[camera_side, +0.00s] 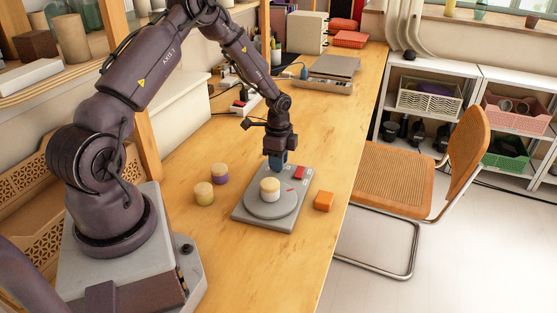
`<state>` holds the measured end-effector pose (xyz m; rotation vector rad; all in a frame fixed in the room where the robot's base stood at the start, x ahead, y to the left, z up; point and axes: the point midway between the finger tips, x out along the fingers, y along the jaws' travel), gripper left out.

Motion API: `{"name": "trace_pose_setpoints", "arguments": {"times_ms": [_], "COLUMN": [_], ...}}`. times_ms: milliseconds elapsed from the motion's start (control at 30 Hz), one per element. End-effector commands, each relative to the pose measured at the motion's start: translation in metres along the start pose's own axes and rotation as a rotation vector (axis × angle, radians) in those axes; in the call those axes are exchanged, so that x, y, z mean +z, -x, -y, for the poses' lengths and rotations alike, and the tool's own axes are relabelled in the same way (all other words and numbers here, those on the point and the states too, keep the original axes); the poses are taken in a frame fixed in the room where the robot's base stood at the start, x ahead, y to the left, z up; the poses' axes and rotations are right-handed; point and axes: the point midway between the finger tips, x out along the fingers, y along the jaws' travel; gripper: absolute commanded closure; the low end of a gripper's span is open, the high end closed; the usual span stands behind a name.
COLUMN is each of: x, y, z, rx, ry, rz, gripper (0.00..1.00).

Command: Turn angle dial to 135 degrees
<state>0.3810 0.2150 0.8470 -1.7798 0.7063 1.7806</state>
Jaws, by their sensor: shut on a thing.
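A grey panel (245,209) lies on the wooden table and carries a round grey dial (262,209) with a small red mark beside its right rim. A cylinder with a pale top and white lower part (270,189) stands upright on the dial. My gripper (277,163) points down at the panel's back edge, behind the dial and apart from the cylinder. It is shut on a small blue piece (277,158), mostly hidden by the fingers; whether that piece touches the panel I cannot tell. The dial's angle is too small to read.
An orange block (324,201) lies to the right. Pale-topped purple (220,174) and yellow (204,194) cylinders stand to the left. The table front is clear; a chair (393,180) stands beyond its right edge.

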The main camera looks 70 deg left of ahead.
Motion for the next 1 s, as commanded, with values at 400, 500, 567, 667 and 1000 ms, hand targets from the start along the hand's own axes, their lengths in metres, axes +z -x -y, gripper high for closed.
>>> {"name": "trace_pose_setpoints", "arguments": {"times_ms": [400, 500, 567, 667, 1000], "x": [-0.001, 0.0, 0.0, 0.0, 0.0], "y": [0.0, 0.002, 0.006, 0.02, 0.094], "z": [0.0, 0.001, 0.001, 0.001, 0.001], "rx": [-0.002, -0.002, -0.004, -0.005, -0.007], "ry": [0.0, 0.0, 0.001, 0.002, 0.001], "rz": [-0.001, -0.001, -0.001, -0.001, -0.002], "gripper": [0.48, 0.48, 0.48, 0.48, 0.48]}}
